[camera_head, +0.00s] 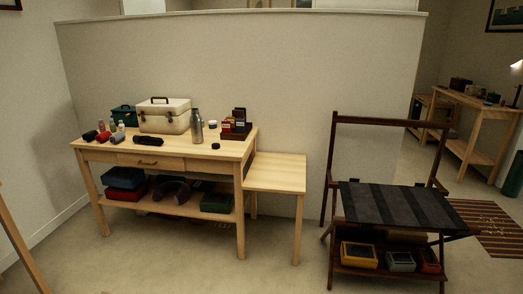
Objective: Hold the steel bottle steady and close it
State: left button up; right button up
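The steel bottle (197,127) stands upright near the right part of the wooden table, just right of a cream case. Its top looks narrower than its body; I cannot tell whether a cap is on it. A small dark round piece (216,146) lies on the table to the right of the bottle, near the front edge; it may be the bottle's cap. Neither of my grippers shows in the head view, and nothing touches the bottle.
The wooden table (190,150) also bears a cream case (165,115), a dark green box (123,114), rolled items and a dark red organizer (236,130). A lower side table (277,172) is bare. A dark luggage rack (398,205) stands right. Open floor lies in front.

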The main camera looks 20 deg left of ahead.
aim_at(195, 120)
jog(key=z, duration=0.05)
jog(key=i, duration=0.7)
jog(key=u, duration=0.35)
jog(key=i, duration=1.9)
jog(key=u, duration=1.8)
jog(key=i, duration=0.65)
jog(key=u, duration=0.65)
